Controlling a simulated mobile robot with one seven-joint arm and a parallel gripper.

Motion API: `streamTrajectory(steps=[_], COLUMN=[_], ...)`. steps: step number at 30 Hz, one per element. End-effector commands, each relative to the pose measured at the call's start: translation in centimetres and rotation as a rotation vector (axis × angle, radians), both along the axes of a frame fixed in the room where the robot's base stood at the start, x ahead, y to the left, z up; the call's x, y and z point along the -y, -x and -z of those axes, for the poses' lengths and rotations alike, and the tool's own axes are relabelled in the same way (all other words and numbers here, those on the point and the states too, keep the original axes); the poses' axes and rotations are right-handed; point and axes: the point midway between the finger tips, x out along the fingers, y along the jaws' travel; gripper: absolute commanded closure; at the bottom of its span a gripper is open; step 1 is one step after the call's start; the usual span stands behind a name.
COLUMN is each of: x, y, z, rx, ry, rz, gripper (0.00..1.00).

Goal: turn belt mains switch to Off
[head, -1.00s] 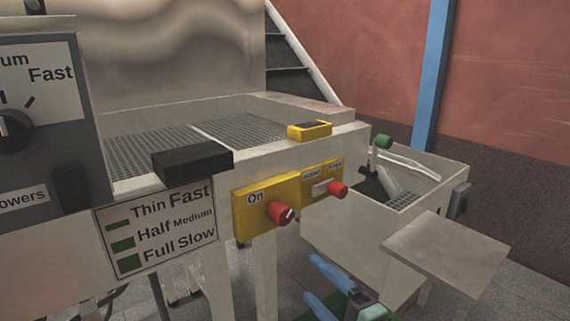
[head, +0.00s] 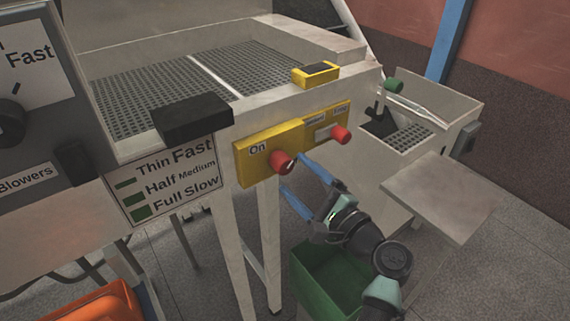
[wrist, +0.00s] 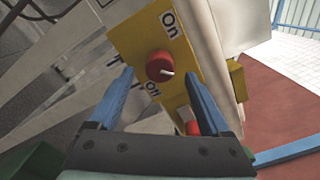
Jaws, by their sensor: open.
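The belt mains switch is a red round knob (head: 282,161) on a yellow panel (head: 248,171) on the front of the machine. In the wrist view the same knob (wrist: 160,66) shows a white mark pointing toward the right, with "On" and "Off" labels at either side of it. My gripper (head: 293,173) is open and empty, with blue fingers just in front of and below the knob. In the wrist view my gripper (wrist: 158,80) has its two fingertips on either side of the knob in the picture. I cannot tell whether they touch it.
A second red knob (head: 341,134) sits to the right on a yellow plate. A black block (head: 192,118) juts out at the left. A grey shelf (head: 445,195) stands at right, and a green bin (head: 340,280) is below my arm.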

Motion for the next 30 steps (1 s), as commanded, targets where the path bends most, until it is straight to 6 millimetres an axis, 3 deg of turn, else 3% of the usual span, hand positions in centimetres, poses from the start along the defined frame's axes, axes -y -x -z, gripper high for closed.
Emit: streamTrajectory(steps=[3, 9, 20, 30], x=[-1.3, -2.6, -2.8, -2.7], y=[-1.8, -3.4, -3.8, -3.8], z=[-0.1, 0.0, 0.0, 0.0], rx=[0.001, 0.001, 0.001, 0.0], ry=[-0.001, 0.0, 0.001, 0.001], rz=[-0.002, -0.001, 0.0, 0.001], gripper=[0.19, 0.19, 0.19, 0.8])
